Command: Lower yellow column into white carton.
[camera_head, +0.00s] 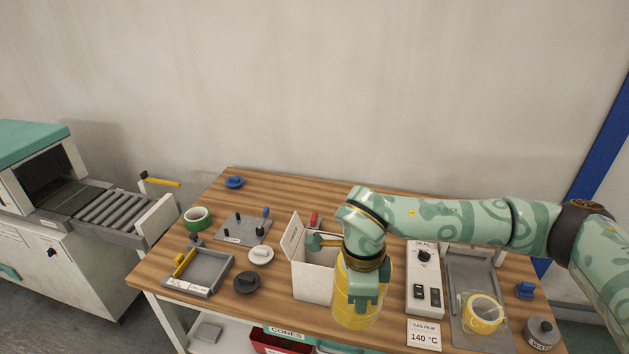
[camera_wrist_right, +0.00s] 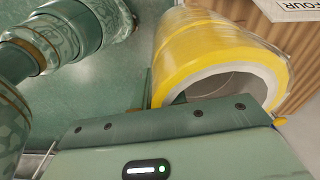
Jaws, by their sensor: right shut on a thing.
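The yellow column (camera_head: 347,312) is a fat, hollow roll-like cylinder, roughly upright in the head view. My right gripper (camera_head: 363,292) is shut on it from above, covering part of its front. In the right wrist view the column (camera_wrist_right: 208,55) shows its pale, open end close to the gripper. The white carton (camera_head: 313,283) stands just left of the column, with its flap raised at the left. The column and my arm hide the carton's right side. I cannot tell whether column and carton touch. My left gripper is not in view.
A sealer box with a knob (camera_head: 423,284) and a tray with a yellow tape roll (camera_head: 484,314) stand right. Left are a black disc (camera_head: 247,282), a white disc (camera_head: 260,254), a grey tray (camera_head: 205,268) and a green tape roll (camera_head: 197,218). The back left tabletop has room.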

